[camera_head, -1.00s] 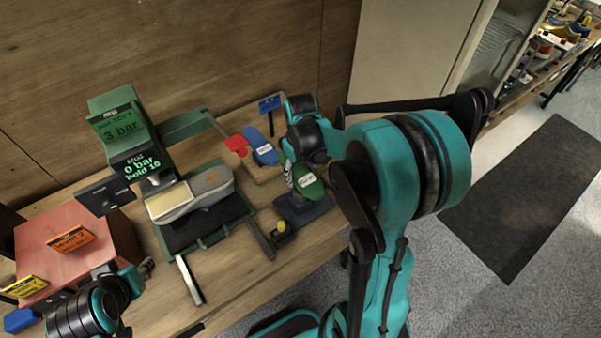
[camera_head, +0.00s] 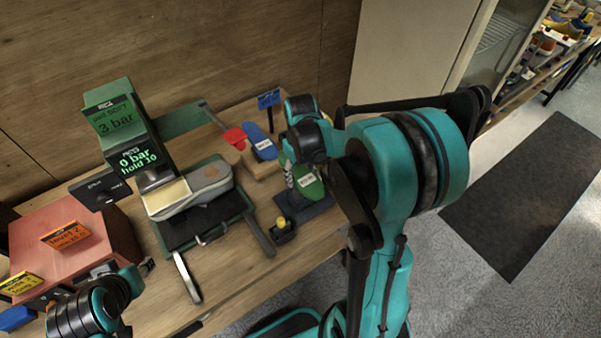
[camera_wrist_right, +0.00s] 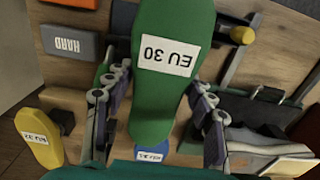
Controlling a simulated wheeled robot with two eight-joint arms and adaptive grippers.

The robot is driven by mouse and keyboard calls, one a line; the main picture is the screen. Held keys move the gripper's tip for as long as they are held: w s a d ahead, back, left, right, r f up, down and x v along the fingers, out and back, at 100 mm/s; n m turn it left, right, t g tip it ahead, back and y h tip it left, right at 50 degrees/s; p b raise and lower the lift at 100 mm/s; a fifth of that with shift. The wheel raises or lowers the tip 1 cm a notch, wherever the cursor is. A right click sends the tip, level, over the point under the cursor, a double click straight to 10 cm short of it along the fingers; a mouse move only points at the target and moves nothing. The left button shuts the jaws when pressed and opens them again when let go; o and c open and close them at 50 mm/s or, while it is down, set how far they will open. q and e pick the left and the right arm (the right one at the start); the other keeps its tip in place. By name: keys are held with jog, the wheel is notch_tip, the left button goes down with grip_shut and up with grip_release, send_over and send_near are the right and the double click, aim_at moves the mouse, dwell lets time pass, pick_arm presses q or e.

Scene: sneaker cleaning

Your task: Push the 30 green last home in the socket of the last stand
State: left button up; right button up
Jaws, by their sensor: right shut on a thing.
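The green last (camera_head: 309,184) with a white label stands over the dark last stand (camera_head: 318,209) on the bench, right of the shoe press. In the right wrist view the green last (camera_wrist_right: 152,105) reads EU 30 and lies between the fingers of my right gripper (camera_wrist_right: 157,88). That gripper is shut on it. The socket is hidden, so I cannot tell how deep the last sits. My left gripper (camera_head: 125,285) is low at the left, away from the stand; its fingers are unclear.
A grey sneaker (camera_head: 207,187) lies on the press, left of the stand. A blue last (camera_head: 260,142) and a red one (camera_head: 234,136) stand behind. A small block with a yellow knob (camera_head: 281,223) is close to the stand. A yellow last (camera_wrist_right: 39,138) shows in the right wrist view.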

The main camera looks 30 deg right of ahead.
jog(key=shift+f+b, duration=0.7)
jog(key=shift+f, duration=0.15)
jog(key=o, duration=1.6)
jog(key=shift+o, duration=0.2)
notch_tip(320, 180, up, 12)
jog(key=shift+r, duration=0.1)
jog(key=s+a+f+m+t+b, duration=0.1)
jog(key=s+a+f+t+b, duration=0.5)
jog(key=s+a, duration=0.4)
jog(key=shift+s+a+f+t, duration=0.3)
jog(key=shift+s+f+t, duration=0.25)
jog(key=shift+f, duration=0.35)
